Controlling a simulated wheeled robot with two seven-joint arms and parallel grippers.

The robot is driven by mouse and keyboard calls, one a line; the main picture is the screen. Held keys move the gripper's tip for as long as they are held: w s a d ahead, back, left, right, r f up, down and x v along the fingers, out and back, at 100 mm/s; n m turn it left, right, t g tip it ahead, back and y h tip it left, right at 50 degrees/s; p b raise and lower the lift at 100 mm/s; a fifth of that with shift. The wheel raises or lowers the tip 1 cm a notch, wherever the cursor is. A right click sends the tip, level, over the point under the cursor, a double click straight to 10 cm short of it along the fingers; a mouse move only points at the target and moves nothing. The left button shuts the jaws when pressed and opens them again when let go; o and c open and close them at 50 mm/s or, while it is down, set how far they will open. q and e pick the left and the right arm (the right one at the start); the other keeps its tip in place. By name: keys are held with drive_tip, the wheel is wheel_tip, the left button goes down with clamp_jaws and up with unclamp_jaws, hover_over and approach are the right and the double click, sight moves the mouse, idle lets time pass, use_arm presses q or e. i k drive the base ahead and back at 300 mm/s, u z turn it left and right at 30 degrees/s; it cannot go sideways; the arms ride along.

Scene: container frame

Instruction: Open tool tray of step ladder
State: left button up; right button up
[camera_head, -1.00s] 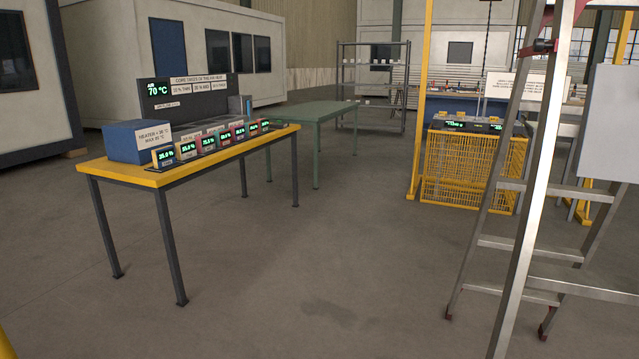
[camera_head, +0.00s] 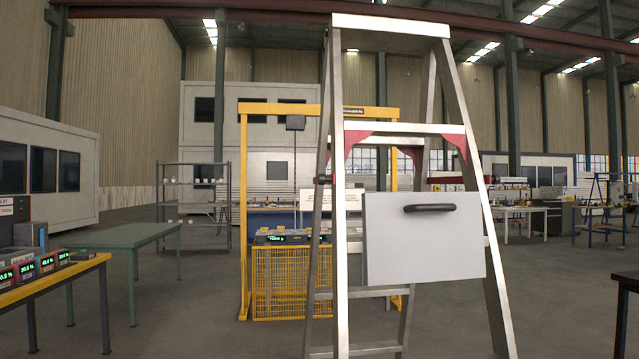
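The step ladder (camera_head: 341,190) stands upright with its legs spread, right of the middle of the head view. It has silver rails, a pale top cap and red brackets under a step. The tool tray (camera_head: 424,245) is a flat light-grey panel upright against the ladder's side, with a dark handle (camera_head: 429,208) near its top edge. The panel hangs vertically. Neither of my grippers is in view.
A yellow frame with a wire basket (camera_head: 281,283) stands behind the ladder. A yellow-topped table (camera_head: 50,282) with displays and a green table (camera_head: 122,238) are at left. A dark table edge (camera_head: 627,280) shows at far right. Floor between is clear.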

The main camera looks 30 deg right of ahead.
sight(409, 238)
drive_tip(key=z, duration=1.5)
